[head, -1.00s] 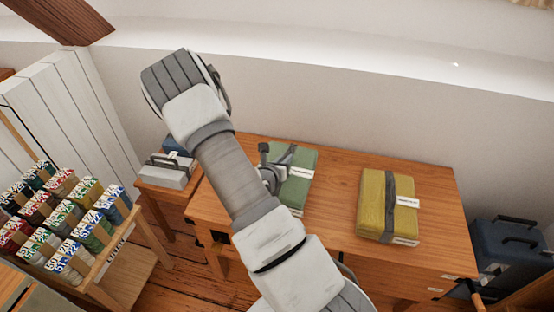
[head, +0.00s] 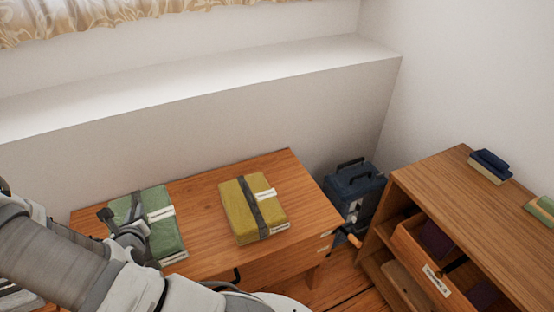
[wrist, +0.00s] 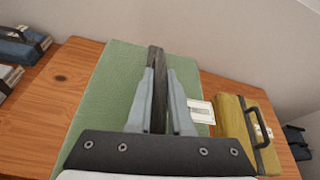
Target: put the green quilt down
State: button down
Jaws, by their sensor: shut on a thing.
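The green quilt (head: 158,236), a folded flat bundle with a dark strap and a white label, lies at the left part of the wooden table (head: 297,197). It appears to rest on the tabletop; the head view does not clearly show any gap beneath it. My gripper (head: 118,228) is above the quilt and shut on its dark strap. In the wrist view my gripper (wrist: 158,92) has the strap between its two fingers, with the green quilt (wrist: 108,92) spread below. My arm hides the quilt's near left part in the head view.
A yellow quilt (head: 238,208) with a dark strap lies to the right on the same table, with bare wood between. A dark blue case (head: 353,188) stands beyond the table's right end. A wooden cabinet (head: 450,200) with an open drawer is at the right.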

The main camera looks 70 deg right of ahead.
jog(key=w+a+r+n+t+y+p, duration=0.1)
jog(key=a+r+p, duration=0.3)
jog(key=a, duration=0.7)
jog(key=w+a+r+n+t+y+p, duration=0.2)
jog(key=a+r+n+p, duration=0.1)
jog(key=a, duration=0.8)
jog(key=shift+w+a+r+y+p, duration=0.3)
jog(key=shift+r+y+p, duration=0.1)
jog(key=shift+r, duration=0.25)
